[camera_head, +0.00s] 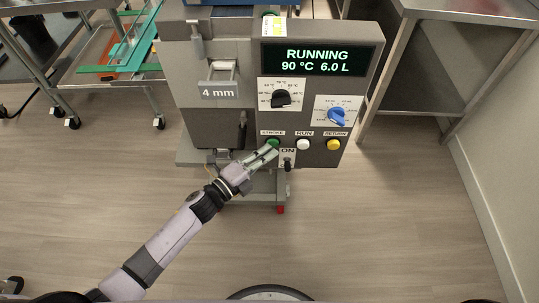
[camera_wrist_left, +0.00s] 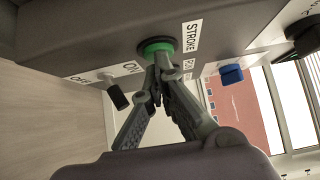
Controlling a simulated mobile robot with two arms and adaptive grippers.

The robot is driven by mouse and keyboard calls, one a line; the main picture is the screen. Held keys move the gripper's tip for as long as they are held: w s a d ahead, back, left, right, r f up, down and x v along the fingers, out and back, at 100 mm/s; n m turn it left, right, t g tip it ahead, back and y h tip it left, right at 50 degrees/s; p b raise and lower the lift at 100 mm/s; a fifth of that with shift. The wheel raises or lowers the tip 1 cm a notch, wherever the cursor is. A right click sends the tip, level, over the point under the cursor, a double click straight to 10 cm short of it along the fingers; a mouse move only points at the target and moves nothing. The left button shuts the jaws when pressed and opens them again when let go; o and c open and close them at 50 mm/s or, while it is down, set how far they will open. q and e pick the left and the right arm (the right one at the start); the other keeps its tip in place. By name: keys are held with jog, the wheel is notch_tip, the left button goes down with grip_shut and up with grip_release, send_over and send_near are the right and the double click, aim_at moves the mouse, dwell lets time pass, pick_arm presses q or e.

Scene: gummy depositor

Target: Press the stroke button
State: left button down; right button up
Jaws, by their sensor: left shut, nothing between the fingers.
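The green stroke button (camera_head: 272,142) sits under the STROKE label at the lower left of the machine's control panel (camera_head: 315,110). In the left wrist view the green button (camera_wrist_left: 156,47) shows in a dark ring beside the STROKE label. My left gripper (camera_head: 270,151) is shut and empty, its fingertips at the button's lower edge. In the left wrist view the fingertips (camera_wrist_left: 162,66) overlap the green face; they seem to touch it, but I cannot tell how far it is pressed. My right gripper is not in view.
Beside the stroke button are a white RUN button (camera_head: 303,144) and a yellow RETURN button (camera_head: 334,145). An ON switch (camera_head: 288,164) sits just below. The display (camera_head: 316,60) reads RUNNING, 90 °C, 6.0 L. A black dial (camera_head: 281,98) and a blue dial (camera_head: 337,116) stick out above.

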pick_arm(q)
jog(key=v, duration=0.7)
jog(key=shift+s+f, duration=0.15)
jog(key=shift+s, duration=0.05)
